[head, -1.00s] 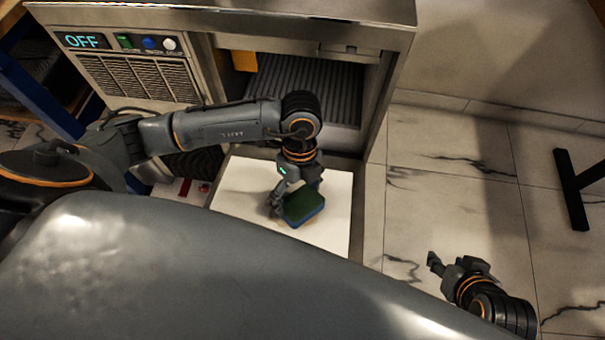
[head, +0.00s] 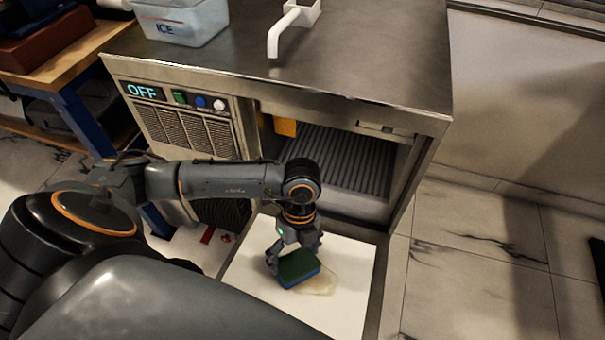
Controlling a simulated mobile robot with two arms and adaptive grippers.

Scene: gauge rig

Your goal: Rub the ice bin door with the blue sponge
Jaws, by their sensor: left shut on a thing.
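The ice bin door (head: 345,262) is a white panel that lies folded out below the bin opening. A pale brownish stain (head: 322,282) shows on it, just right of the sponge. The blue sponge (head: 299,275) has a green top layer and a blue lower part. My left gripper (head: 287,256) is shut on the sponge and holds it over the door at the stain's left edge. Whether the sponge's underside touches the door cannot be told. My right gripper is not in view.
The steel ice machine (head: 370,60) stands behind the door, with its display reading OFF (head: 142,90). A wooden bench (head: 75,55) is at left. Open tiled floor (head: 480,250) lies at right.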

